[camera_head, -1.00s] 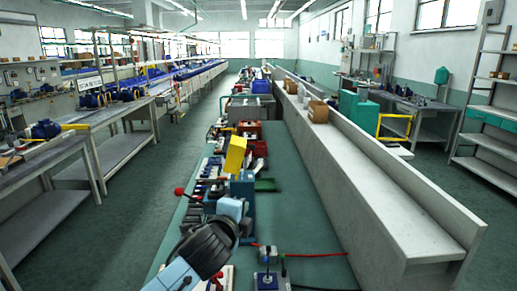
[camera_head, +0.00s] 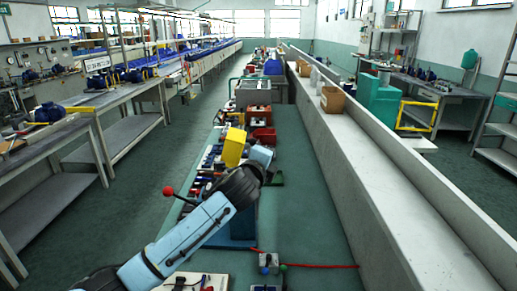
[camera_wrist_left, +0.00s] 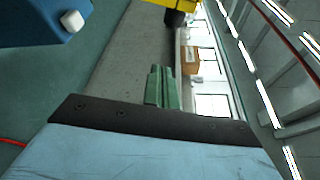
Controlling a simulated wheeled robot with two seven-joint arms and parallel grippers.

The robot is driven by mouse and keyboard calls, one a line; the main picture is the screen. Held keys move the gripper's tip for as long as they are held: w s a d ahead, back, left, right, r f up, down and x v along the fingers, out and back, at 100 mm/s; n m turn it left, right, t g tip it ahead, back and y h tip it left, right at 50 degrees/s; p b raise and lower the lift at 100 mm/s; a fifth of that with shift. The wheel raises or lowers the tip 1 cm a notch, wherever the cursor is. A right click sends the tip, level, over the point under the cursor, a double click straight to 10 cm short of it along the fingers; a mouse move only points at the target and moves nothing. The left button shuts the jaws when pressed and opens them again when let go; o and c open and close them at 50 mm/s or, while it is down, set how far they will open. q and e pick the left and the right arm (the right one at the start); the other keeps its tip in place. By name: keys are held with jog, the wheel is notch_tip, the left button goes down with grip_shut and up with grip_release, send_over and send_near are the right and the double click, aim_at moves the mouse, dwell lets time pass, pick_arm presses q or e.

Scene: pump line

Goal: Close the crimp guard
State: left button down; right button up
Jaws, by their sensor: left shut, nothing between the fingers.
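The yellow guard (camera_head: 234,147) stands tilted on the blue crimp press (camera_head: 240,228) in the head view; my arm hides much of the press. My left gripper (camera_head: 263,154) is just right of the guard, and its fingertips are hard to make out there. In the left wrist view the green fingers (camera_wrist_left: 162,87) are together with nothing between them. A yellow part (camera_wrist_left: 172,3), apparently the guard, shows at the top edge, apart from the fingers. A blue body with a white knob (camera_wrist_left: 72,21) is at upper left. My right gripper is not seen.
A red-knobbed lever (camera_head: 168,191) sticks out left of my arm. A small control box (camera_head: 268,263) with a red cable lies in front. Red bins (camera_head: 263,137) stand behind the guard. A long pale ledge (camera_head: 370,170) bounds the bench on the right.

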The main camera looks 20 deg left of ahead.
aim_at(255, 142)
pick_arm(q)
jog(key=w+a, duration=0.2)
jog(key=a, duration=0.1)
jog(key=shift+w+a+r+p, duration=0.25)
jog(key=shift+w+r+p, duration=0.05)
jog(key=shift+r+p, duration=0.1)
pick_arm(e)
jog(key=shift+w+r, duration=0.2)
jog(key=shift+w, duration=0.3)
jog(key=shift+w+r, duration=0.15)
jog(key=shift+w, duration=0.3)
pick_arm(q)
jog(key=shift+a, duration=0.15)
